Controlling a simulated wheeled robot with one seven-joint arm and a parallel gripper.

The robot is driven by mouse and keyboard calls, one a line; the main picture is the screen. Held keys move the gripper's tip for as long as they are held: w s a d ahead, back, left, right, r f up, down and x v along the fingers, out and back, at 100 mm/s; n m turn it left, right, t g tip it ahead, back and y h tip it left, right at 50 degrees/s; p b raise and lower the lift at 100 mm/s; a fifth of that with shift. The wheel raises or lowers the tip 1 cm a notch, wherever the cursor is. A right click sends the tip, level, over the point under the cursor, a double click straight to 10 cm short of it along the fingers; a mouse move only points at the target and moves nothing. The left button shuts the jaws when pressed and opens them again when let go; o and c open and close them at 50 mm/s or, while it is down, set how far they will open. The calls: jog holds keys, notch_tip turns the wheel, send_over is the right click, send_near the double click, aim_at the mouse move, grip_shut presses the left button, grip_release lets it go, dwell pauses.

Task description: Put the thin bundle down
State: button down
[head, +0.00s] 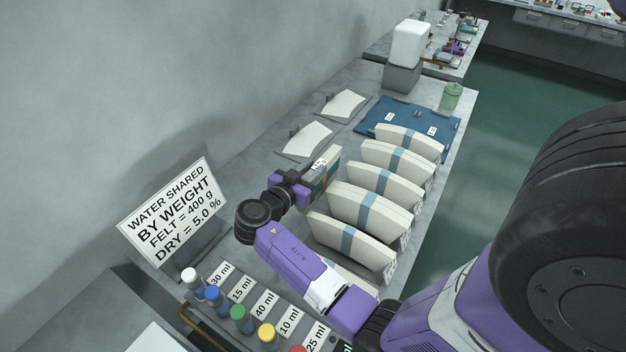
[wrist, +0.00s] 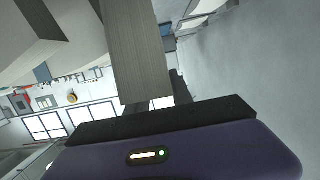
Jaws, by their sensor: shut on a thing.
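My gripper (head: 306,188) is shut on a thin bundle (head: 333,158), held at the left side of the row of banded bundles. In the head view the bundle shows a pale face, a darker greenish band and a small label. In the wrist view the bundle (wrist: 136,50) shows as a grey, finely layered slab reaching up from the jaws. The jaws partly hide it, and I cannot tell whether it touches the bench.
Several curved white bundles with blue bands (head: 368,212) stand in a row. A blue board (head: 375,117) lies behind them. Two curved white pieces (head: 343,105) (head: 306,139) lie by the wall. A sign (head: 176,210) and capped bottles (head: 241,318) are at the near left.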

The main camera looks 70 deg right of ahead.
jog(key=shift+f, duration=2.35)
jog(key=c, duration=1.1)
grip_release()
